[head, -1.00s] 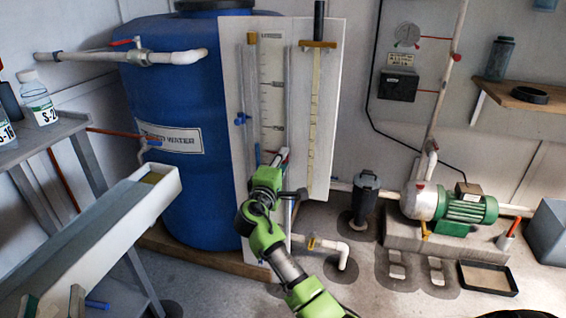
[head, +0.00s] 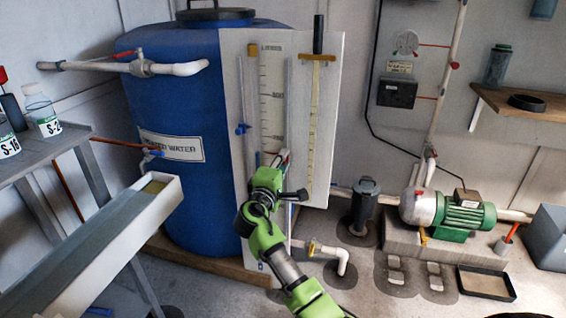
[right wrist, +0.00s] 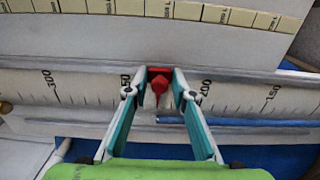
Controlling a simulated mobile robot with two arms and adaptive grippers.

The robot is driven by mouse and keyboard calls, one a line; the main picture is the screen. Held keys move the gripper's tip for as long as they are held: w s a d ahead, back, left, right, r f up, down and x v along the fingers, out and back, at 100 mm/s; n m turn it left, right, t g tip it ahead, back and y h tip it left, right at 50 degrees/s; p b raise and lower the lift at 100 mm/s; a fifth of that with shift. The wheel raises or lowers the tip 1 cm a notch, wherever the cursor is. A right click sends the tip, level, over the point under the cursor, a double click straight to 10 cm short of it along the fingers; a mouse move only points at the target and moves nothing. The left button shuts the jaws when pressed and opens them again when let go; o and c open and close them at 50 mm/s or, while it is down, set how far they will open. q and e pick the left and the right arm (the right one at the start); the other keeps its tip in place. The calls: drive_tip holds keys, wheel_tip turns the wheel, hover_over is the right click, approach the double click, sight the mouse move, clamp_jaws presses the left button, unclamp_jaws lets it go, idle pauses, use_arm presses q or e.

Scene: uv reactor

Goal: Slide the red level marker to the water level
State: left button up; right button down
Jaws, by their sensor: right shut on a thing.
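The red level marker (right wrist: 158,82) is between the fingertips of my right gripper (right wrist: 159,79), which is shut on it. In the right wrist view the marker points across the printed scale (right wrist: 225,92). A clear tube with a blue water column (right wrist: 235,122) runs alongside. The column's left end is roughly even with the marker. In the head view my right gripper (head: 283,158) is at the lower part of the scale (head: 271,90) on the white board (head: 236,70); the marker is mostly hidden there. My left gripper is not in view.
A big blue tank (head: 175,95) stands behind the board. A yellow measuring strip (head: 314,125) is on the board's right side. A white trough (head: 120,235) and grey shelf (head: 45,158) are at left. A green pump (head: 463,215) is at right.

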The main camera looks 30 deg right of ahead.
drive_tip(key=c, duration=2)
unclamp_jaws()
drive_tip(key=shift+a, duration=0.1)
drive_tip(key=v, duration=1.2)
